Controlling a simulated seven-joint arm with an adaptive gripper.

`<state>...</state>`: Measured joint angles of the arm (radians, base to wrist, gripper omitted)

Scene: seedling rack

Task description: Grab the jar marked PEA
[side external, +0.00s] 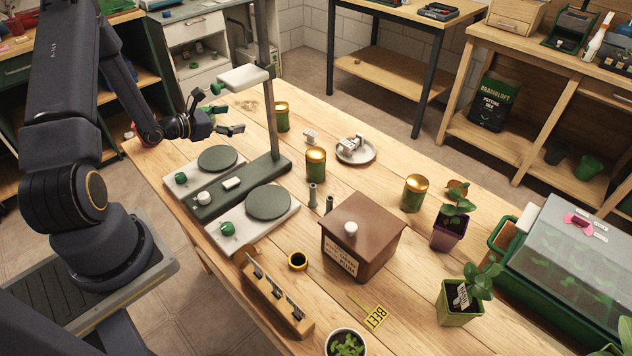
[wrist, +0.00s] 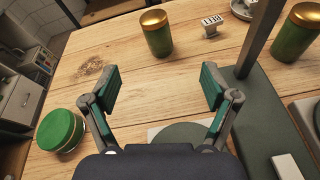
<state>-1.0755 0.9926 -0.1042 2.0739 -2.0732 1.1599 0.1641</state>
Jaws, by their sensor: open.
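Several jars stand on the wooden table; no marking PEA is readable on any. In the side view, three green jars with gold lids stand at the back (side external: 282,117), the middle (side external: 316,163) and the right (side external: 414,193). In the wrist view, one gold-lidded jar (wrist: 155,34) stands upright beyond my fingertips, and another (wrist: 297,34) is at the upper right. A round container with a green lid (wrist: 60,130) is at the lower left. My gripper (side external: 218,112) is open and empty above the table's far-left part; its open fingers also show in the wrist view (wrist: 160,86), apart from the jars.
A two-plate scale (side external: 232,190) with an upright post (side external: 270,120) stands beside my gripper. Bare tabletop lies between my fingers and that jar.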

